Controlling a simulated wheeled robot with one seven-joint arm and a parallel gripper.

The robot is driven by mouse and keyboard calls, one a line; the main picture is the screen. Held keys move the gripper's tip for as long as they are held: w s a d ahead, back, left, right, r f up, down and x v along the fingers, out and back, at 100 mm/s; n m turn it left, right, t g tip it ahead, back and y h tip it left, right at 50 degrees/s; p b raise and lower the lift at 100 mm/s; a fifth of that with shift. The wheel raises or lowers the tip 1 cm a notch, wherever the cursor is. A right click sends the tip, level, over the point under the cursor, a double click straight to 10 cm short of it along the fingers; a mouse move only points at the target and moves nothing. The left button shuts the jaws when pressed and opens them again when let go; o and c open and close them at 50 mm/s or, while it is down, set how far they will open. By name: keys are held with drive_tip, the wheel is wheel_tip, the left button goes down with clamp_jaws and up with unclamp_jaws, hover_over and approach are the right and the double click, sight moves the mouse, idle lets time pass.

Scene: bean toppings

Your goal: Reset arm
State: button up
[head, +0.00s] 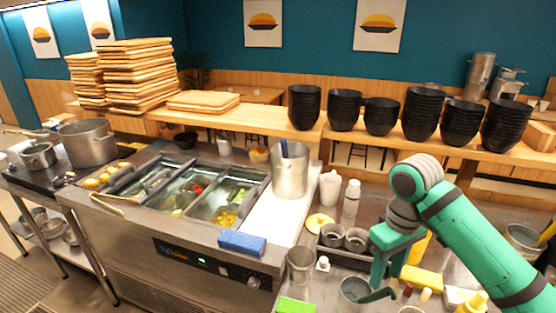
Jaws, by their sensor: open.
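My green arm comes in from the right edge in the head view. My gripper (386,272) points down over the right-hand counter, with its fingers apart.
A topping station (190,190) with several food bins stands left of centre. A tall steel pot (290,170) with a utensil is on its right side. Cups, bottles and a yellow block (421,279) crowd my gripper. Stacked black bowls (423,114) line the shelf behind.

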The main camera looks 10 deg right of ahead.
drive_tip(key=w+a+f+n+t+y, duration=0.1)
drive_tip(key=w+a+f+t+y, duration=0.2)
drive_tip(key=w+a, duration=0.65)
drive_tip(key=w+a+f+t+y, duration=0.35)
drive_tip(key=w+a, duration=0.35)
drive_tip(key=a, duration=0.6)
drive_tip(key=w+a+f+m+t+y, duration=0.15)
drive_tip(key=a+t, duration=0.25)
drive_tip(key=a, duration=0.4)
drive_tip(key=a+f+m+t, duration=0.2)
drive_tip(key=a+m+t, duration=0.15)
drive_tip(key=a, duration=0.45)
drive_tip(key=s+a+f+m+t+h, duration=0.1)
drive_tip(key=s+f+m+h, duration=0.15)
drive_tip(key=s+f, duration=0.6)
drive_tip(key=s+a+f+m+t+h, duration=0.15)
drive_tip(key=s+f+h, duration=0.35)
drive_tip(key=s, duration=0.6)
drive_tip(key=s+d+n, duration=0.2)
drive_tip(key=s+d, duration=0.1)
drive_tip(key=s, duration=0.9)
drive_tip(key=s+d+n, duration=0.3)
drive_tip(key=s+d, duration=0.1)
drive_tip(key=s, duration=0.9)
drive_tip(key=shift+r+n+g, duration=0.3)
drive_tip(key=shift+r+g, duration=0.15)
